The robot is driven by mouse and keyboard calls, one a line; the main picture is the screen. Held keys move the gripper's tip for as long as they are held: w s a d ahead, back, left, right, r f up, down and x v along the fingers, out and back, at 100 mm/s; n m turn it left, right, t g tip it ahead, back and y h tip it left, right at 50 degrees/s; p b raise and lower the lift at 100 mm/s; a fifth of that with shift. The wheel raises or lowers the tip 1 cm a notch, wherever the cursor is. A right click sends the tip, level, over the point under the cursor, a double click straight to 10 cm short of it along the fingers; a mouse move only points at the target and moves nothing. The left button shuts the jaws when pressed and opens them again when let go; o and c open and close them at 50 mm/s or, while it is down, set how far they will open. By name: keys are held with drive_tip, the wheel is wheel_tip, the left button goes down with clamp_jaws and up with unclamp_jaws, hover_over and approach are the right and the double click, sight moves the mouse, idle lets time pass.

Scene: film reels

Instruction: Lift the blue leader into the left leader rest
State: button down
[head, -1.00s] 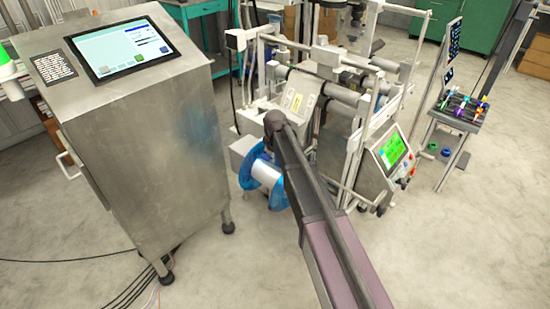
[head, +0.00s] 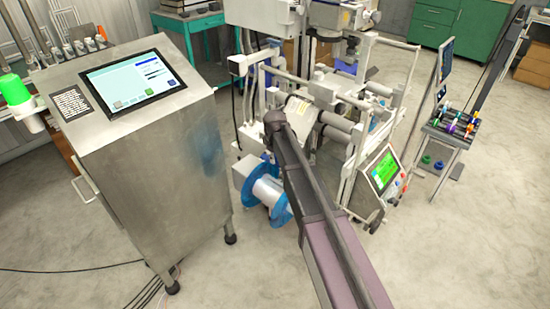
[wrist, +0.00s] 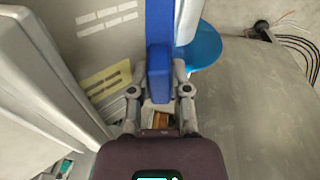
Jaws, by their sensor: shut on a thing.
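The blue leader (wrist: 159,50) is a long, flat blue bar running up the middle of the wrist view. Its near end is between the two fingers of my gripper (wrist: 160,80), which is shut on it. In the head view my arm covers the gripper and the leader, so neither can be made out there. I cannot tell the left leader rest apart from the machine's other parts.
A reel with blue flanges (head: 265,191) sits low on the machine; a blue flange shows beside the leader (wrist: 203,48). A steel console (head: 160,150) stands left. A green-screen panel (head: 384,168) is at right. Floor (head: 450,250) is clear at lower right.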

wheel_tip(320, 180, up, 15)
drive_tip(key=p, duration=1.3)
drive_tip(key=shift+f+p, duration=0.15)
drive_tip(key=shift+p, duration=0.25)
drive_tip(key=shift+s+a, duration=0.1)
drive_tip(key=s+a+r+p, duration=0.6)
drive_tip(key=s, duration=0.1)
drive_tip(key=shift+s+r+p, duration=0.3)
drive_tip(key=shift+r, duration=0.05)
idle(2.7)
drive_tip(key=shift+s+a+r, duration=0.15)
drive_tip(key=shift+s, duration=0.05)
idle(0.4)
drive_tip(key=shift+s+a+r+p, duration=0.65)
drive_tip(key=shift+s+r+p, duration=0.05)
drive_tip(key=shift+s+p, duration=0.2)
